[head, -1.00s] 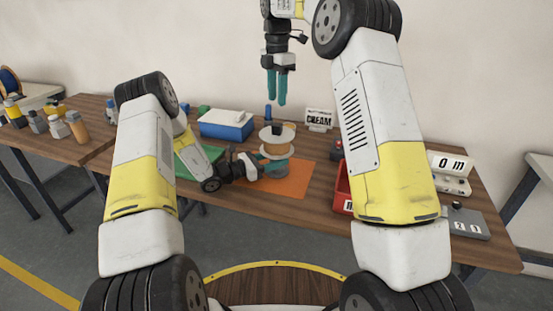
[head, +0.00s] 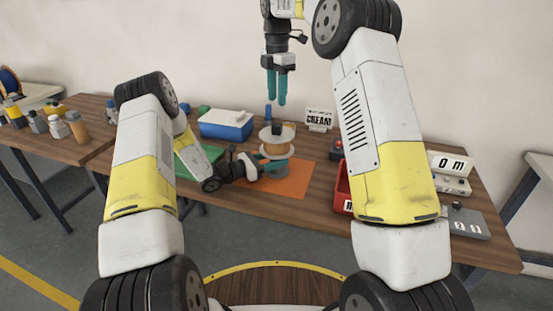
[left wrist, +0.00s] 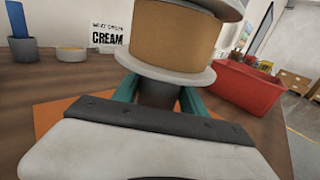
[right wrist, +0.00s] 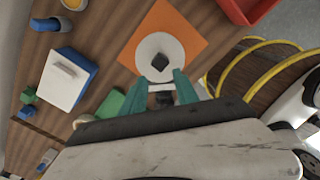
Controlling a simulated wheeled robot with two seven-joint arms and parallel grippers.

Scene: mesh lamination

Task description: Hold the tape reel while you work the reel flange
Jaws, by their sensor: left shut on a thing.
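The tape reel (head: 277,142), with pale round flanges and a tan core, stands upright above the orange mat (head: 300,182). In the left wrist view its tan core (left wrist: 165,32) and lower flange (left wrist: 165,75) fill the top. My left gripper (head: 275,165) is shut on the dark stem just under the lower flange. My right gripper (head: 276,100) hangs above the reel, fingers down, apart and empty. The right wrist view looks down past its fingers (right wrist: 165,80) at the pale upper reel flange (right wrist: 147,48), which has a dark square knob in its centre.
A blue box with a white lid (head: 226,124) and a green mat (head: 200,160) lie left of the reel. A CREAM sign (head: 318,119) stands behind.

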